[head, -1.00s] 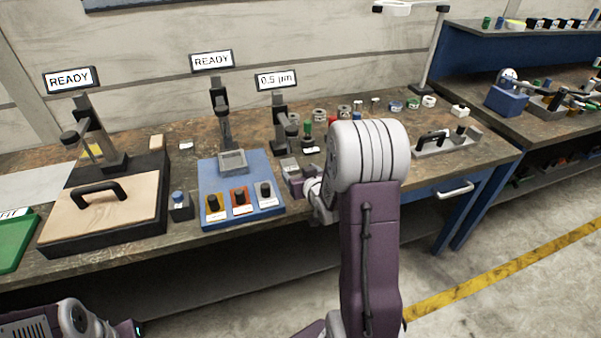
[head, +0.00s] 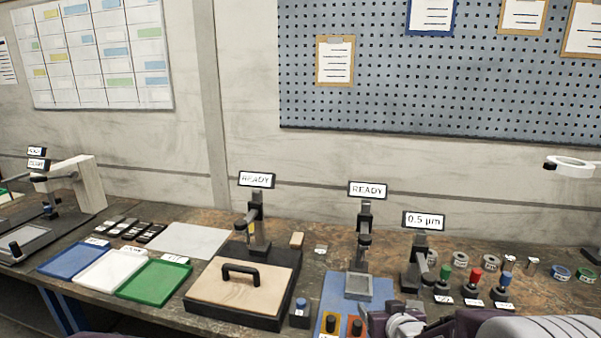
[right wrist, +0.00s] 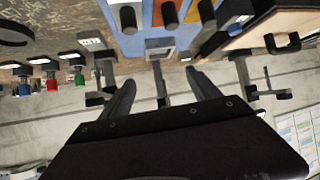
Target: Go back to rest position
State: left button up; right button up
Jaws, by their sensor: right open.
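My right gripper (head: 405,323) shows at the bottom edge of the head view, by the front of the blue panel with coloured knobs (head: 345,300). In the right wrist view its two dark fingers (right wrist: 160,78) are spread apart with nothing between them. The wrist view is turned over, with the blue panel (right wrist: 155,38) at the top, past the fingertips. My right arm fills the bottom right corner of the head view. My left gripper is not in view.
A wooden-topped box with a black handle (head: 243,296) sits left of the panel. Blue, white and green trays (head: 152,284) lie farther left, near a pale microscope-like arm (head: 88,180). Red, green and blue knobs (head: 475,283) stand on the right. A pegboard (head: 450,80) hangs behind.

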jog(key=s+a+f+g, duration=0.1)
jog(key=s+f+g, duration=0.2)
jog(key=s, duration=0.7)
jog(key=s+a+f+g, duration=0.1)
jog(key=s+f+g, duration=0.3)
jog(key=s+g, duration=0.3)
jog(key=s, duration=0.3)
jog(key=shift+s+a+f+p, duration=0.3)
jog(key=shift+s+a+p, duration=0.05)
jog(key=shift+a, duration=0.05)
